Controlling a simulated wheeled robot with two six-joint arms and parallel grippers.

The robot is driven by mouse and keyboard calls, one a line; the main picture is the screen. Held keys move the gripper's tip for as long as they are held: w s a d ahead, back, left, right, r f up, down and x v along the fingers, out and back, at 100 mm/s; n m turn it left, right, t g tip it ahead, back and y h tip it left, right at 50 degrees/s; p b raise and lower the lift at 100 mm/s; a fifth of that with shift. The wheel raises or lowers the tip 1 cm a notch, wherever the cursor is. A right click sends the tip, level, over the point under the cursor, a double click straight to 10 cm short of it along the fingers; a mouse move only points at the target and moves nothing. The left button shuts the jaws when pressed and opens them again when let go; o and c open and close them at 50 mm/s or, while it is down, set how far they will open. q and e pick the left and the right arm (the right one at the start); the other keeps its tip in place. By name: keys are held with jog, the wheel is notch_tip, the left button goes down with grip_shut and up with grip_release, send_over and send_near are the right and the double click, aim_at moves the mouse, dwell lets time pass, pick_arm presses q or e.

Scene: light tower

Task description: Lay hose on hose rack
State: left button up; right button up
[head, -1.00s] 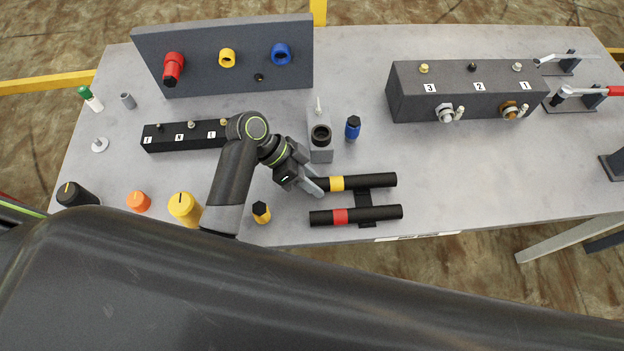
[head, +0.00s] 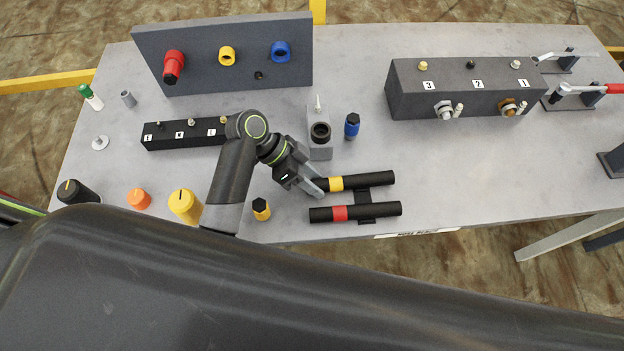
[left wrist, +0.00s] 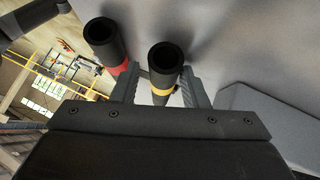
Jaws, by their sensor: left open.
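The black hose with a yellow band (head: 365,181) lies on the small black hose rack (head: 363,195) near the table's front edge. A second black hose with a red band (head: 375,213) lies parallel on the rack's near side. My left gripper (head: 319,187) is open at the left end of the yellow-banded hose. In the left wrist view, the yellow-banded hose (left wrist: 166,62) stands between the two spread fingers, and the red-banded hose (left wrist: 104,42) is outside them to the left. Contact with the fingers cannot be told. My right gripper is not in view.
A grey block with a black socket (head: 320,153) and a blue plug (head: 352,127) stand behind the gripper. A yellow-black plug (head: 261,209) is close on its left. A dark valve box (head: 465,92) stands at the back right. The table right of the rack is clear.

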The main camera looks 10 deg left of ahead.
pick_arm(q)
jog(key=shift+s+a+f, duration=0.1)
jog(key=shift+a+f, duration=0.1)
jog(key=shift+f, duration=0.35)
jog(key=d+v, duration=0.1)
jog(key=v, duration=1.7)
jog(key=shift+r+b, duration=0.4)
